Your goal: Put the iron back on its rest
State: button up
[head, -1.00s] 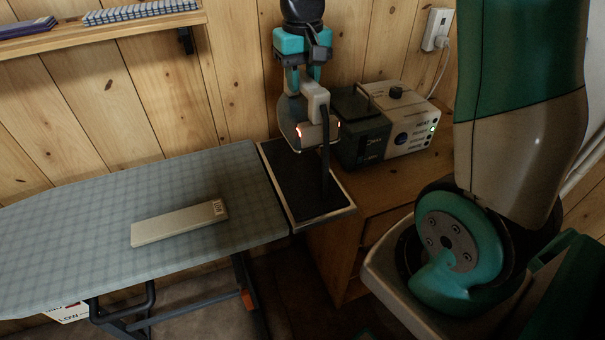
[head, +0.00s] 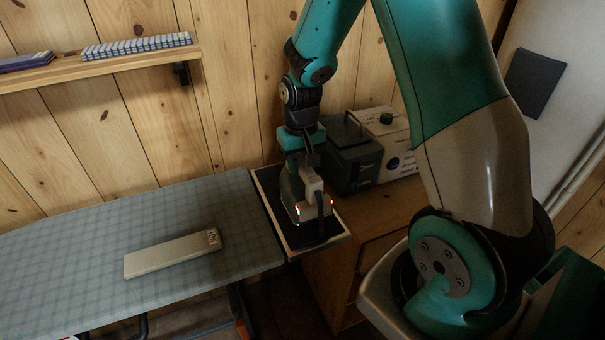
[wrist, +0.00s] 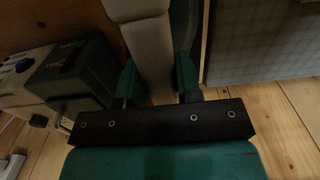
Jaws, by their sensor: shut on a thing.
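My gripper (head: 303,158) points down and is shut on the iron (head: 292,190), a grey and white appliance with small red lights and a dark cord. The iron is low over the rest (head: 270,203), a dark pad with a pale rim at the right end of the ironing board. I cannot tell whether the iron's underside touches the pad. In the wrist view the pale iron handle (wrist: 150,50) lies between the two green fingers of my gripper (wrist: 158,82); the rest is not clearly visible there.
The checked ironing board (head: 80,240) carries a long beige block (head: 170,254). A dark and white steam station (head: 357,165) stands on a wooden cabinet (head: 335,275) right of the rest. A wall shelf (head: 110,63) holds folded cloths at upper left.

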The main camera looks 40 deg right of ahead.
aim_at(301, 183)
jog(key=shift+f, duration=1.95)
jog(key=shift+f, duration=0.2)
jog(key=o, duration=1)
jog(key=shift+c, duration=0.2)
jog(key=shift+r, duration=0.15)
